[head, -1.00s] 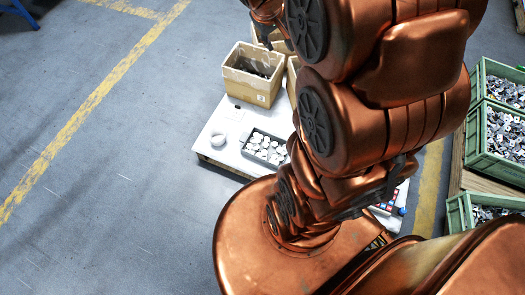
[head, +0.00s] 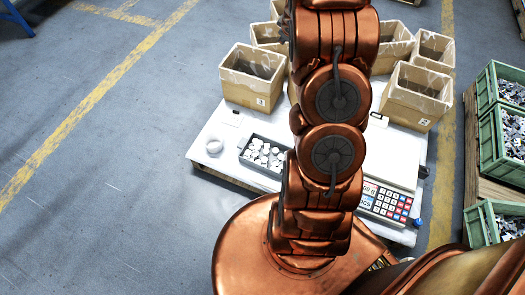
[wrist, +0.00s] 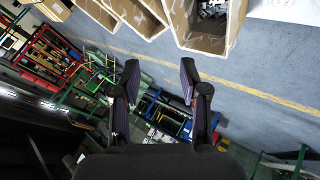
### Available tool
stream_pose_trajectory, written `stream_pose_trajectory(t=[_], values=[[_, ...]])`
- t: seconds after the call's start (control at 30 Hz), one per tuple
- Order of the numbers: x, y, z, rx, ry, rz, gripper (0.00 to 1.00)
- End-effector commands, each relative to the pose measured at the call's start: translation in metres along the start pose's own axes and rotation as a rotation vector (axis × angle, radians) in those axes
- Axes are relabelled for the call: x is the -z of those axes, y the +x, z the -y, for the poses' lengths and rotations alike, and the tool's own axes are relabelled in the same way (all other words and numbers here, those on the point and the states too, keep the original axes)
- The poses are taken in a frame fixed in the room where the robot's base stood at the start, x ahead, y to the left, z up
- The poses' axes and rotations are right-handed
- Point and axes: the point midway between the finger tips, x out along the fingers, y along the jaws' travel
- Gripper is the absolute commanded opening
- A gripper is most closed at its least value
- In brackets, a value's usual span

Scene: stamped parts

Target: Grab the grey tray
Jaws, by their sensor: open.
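The grey tray (head: 257,171) lies on the white table (head: 216,178), left of my arm in the head view. It holds several white round parts, and my arm covers its right end. My gripper (wrist: 159,82) shows in the wrist view with its two fingers wide apart and nothing between them. It points past the cardboard boxes, over the floor and distant racks, far from the tray. The tray is not in the wrist view.
Cardboard boxes (head: 248,91) stand along the back of the table, with another box (head: 416,107) at right. A scale with a keypad (head: 386,201) is right of my arm. Green crates (head: 493,150) stand at far right.

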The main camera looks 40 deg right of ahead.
Motion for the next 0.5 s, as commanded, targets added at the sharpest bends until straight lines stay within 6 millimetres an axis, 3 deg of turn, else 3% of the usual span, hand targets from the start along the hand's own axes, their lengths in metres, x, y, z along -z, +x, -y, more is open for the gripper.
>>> stream_pose_trajectory(t=[0.03, 0.2, 0.5], values=[[-0.014, 0.023, 0.008, 0.016, -0.008, -0.014, 0.44], [-0.039, 0.074, 0.03, 0.084, -0.042, -0.095, 0.44], [-0.094, 0.15, 0.087, 0.234, -0.076, -0.241, 0.44]])
